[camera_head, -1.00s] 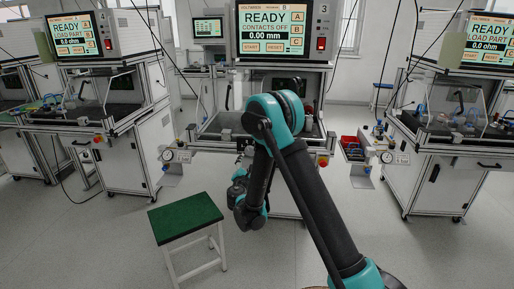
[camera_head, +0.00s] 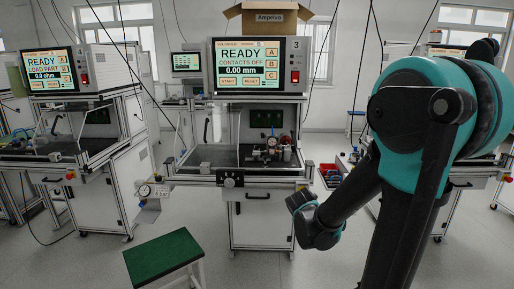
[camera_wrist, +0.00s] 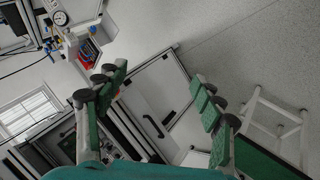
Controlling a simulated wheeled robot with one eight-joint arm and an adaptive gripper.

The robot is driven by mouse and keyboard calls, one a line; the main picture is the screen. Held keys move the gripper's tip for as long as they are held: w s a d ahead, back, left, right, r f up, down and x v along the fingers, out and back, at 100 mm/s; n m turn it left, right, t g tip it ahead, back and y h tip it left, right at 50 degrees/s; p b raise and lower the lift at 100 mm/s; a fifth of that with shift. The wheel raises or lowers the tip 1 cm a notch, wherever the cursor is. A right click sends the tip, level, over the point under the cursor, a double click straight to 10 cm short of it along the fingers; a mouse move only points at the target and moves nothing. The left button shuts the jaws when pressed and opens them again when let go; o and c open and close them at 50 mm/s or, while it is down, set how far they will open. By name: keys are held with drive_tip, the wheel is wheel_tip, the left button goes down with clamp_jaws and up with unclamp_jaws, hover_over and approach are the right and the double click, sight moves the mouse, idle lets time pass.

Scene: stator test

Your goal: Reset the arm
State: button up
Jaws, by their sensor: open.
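My arm (camera_head: 420,130), teal and black, fills the right of the head view, with a large joint raised close to the camera. Its lower section reaches down to a dark teal-and-black joint (camera_head: 315,222) in front of the middle station. My gripper fingers are not clearly visible there. In the wrist view my gripper (camera_wrist: 160,73) is open, its two green-padded fingers wide apart, with nothing between them. Behind the fingers are a white cabinet front with a dark handle (camera_wrist: 153,126) and grey floor.
The middle test station (camera_head: 262,197) reads READY, CONTACTS OFF, 0.00 mm. A cardboard box (camera_head: 268,22) sits on top of it. Another station (camera_head: 127,185) stands left, reading LOAD PART. A green-topped stool (camera_head: 162,255) stands front left. Red bins (camera_head: 330,174) are beside the middle station.

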drive_tip(key=s+f+m+g+y, duration=0.3)
drive_tip(key=s+m, duration=0.4)
drive_tip(key=s, duration=1)
drive_tip(key=shift+s+a+f+y, duration=0.15)
drive_tip(key=shift+a+f+y, duration=0.15)
drive_tip(key=shift+f, duration=0.25)
idle(1.3)
